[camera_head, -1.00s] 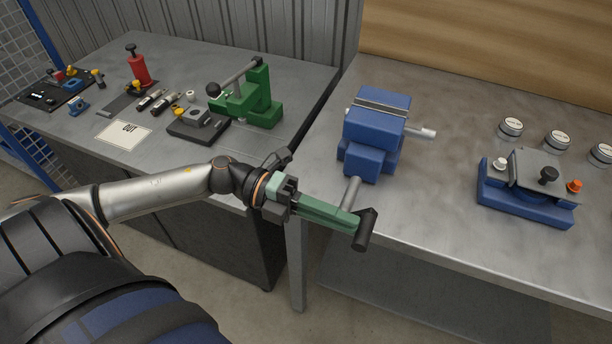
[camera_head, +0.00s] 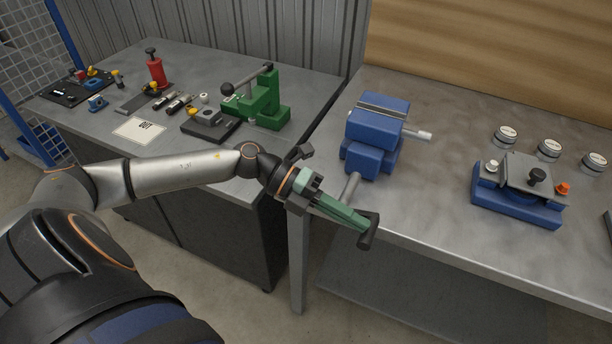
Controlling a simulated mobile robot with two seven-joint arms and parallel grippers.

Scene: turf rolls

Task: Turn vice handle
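The blue vice (camera_head: 369,161) stands near the left edge of the right-hand metal table. Its silver screw (camera_head: 351,187) points toward me over the table's front edge and ends in a dark crossbar handle (camera_head: 370,234). My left gripper (camera_head: 362,222) comes in from the left with its green fingers reaching the handle. The fingertips overlap the handle in this view. The fingers lie close together, but I cannot tell whether they are clamped on the bar. My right gripper is out of view.
A blue fixture (camera_head: 516,206) with knobs and several round gauges stand right of the vice. The left table (camera_head: 88,132) holds a green press (camera_head: 262,103), a red bottle-like tool (camera_head: 156,71) and small parts. Open floor lies in front of both tables.

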